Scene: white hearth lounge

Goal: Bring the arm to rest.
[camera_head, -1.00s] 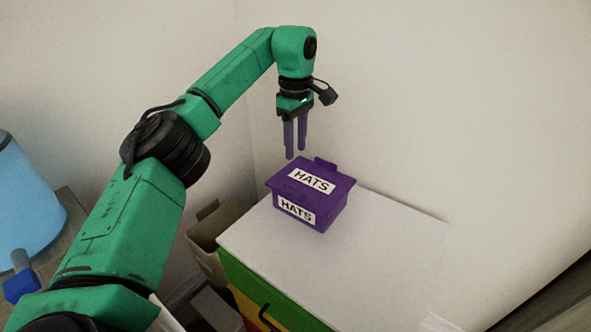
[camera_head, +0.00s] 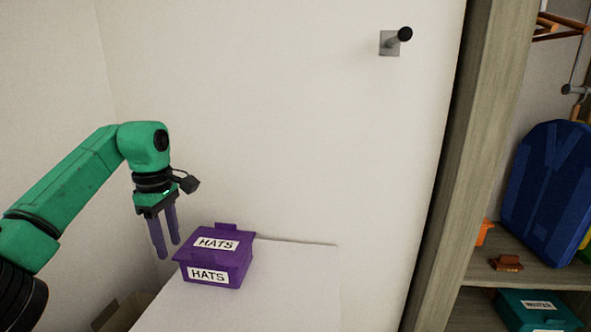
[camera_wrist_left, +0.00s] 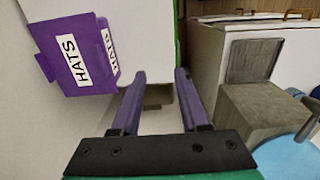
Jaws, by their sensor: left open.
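My left arm is green and comes in from the left in the head view. Its left gripper (camera_head: 167,252) has two purple fingers pointing down, apart and empty. The gripper hangs just left of a purple lidded box (camera_head: 218,262) labelled HATS, with a gap that is hard to judge. The box stands with its lid shut on a white cabinet top (camera_head: 290,290). In the left wrist view the box (camera_wrist_left: 82,50) is at upper left, beside the open fingers (camera_wrist_left: 156,85). My right gripper is in no view.
A wooden shelf unit (camera_head: 455,170) stands at right, holding a blue backpack (camera_head: 548,190) and a teal box (camera_head: 540,315). A wall hook (camera_head: 390,43) is above. A beige bin (camera_head: 122,310) is left of the cabinet. The cabinet top right of the box is clear.

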